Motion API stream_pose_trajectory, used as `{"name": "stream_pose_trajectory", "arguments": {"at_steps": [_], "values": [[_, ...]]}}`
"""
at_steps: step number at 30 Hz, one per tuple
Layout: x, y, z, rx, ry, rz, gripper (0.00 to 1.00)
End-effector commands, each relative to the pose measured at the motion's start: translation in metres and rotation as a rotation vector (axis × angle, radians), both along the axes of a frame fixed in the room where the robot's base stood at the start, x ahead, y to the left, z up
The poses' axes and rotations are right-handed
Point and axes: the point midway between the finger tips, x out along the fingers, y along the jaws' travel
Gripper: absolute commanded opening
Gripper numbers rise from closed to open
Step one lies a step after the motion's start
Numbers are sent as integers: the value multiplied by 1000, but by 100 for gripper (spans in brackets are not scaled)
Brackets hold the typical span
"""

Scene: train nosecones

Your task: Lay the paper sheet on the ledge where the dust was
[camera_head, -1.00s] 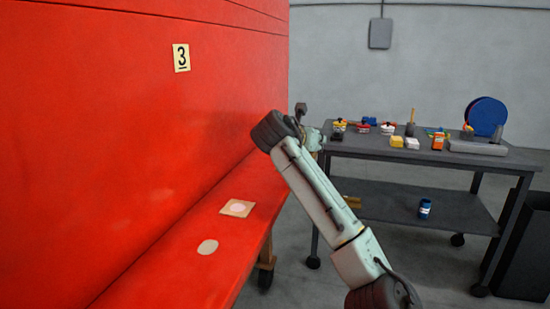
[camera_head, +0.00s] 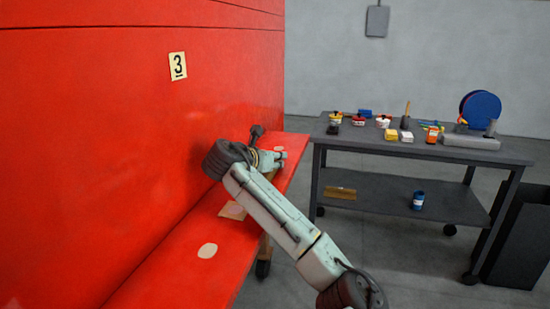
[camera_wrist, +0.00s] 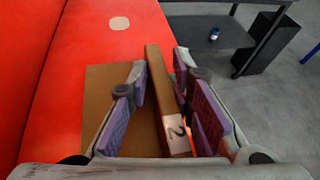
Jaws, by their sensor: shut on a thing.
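My gripper (camera_wrist: 158,72) is shut on a narrow brown strip marked "2" (camera_wrist: 157,75), standing between the purple finger pads. A flat brown sheet (camera_wrist: 100,95) shows over the red ledge (camera_wrist: 65,110), left of the strip and partly hidden behind the left finger. I cannot tell whether sheet and strip are joined, or whether the sheet touches the ledge. In the head view my gripper (camera_head: 272,160) is over the ledge, its fingers small and unclear. A tan square (camera_head: 232,211) lies on the ledge, partly hidden by my arm. Pale round patches show nearer (camera_head: 207,250) and farther (camera_head: 278,149).
The red wall with a "3" label (camera_head: 178,66) rises left of the ledge. A dark trolley (camera_head: 440,153) with paint pots and tools stands to the right. Its lower shelf holds a blue can (camera_head: 418,201) and a brown piece (camera_head: 341,193). A dark bin (camera_head: 513,235) stands far right.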

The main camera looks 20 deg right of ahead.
Motion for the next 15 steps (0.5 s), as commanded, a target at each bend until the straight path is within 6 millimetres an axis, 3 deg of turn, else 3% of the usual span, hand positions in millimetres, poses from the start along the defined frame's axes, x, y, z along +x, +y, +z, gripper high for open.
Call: {"name": "stream_pose_trajectory", "arguments": {"at_steps": [5, 6, 15], "values": [[0, 0, -4, 0, 1, 0, 0], [0, 0, -3, -1, 1, 0, 22], [0, 0, -2, 0, 1, 0, 42]]}}
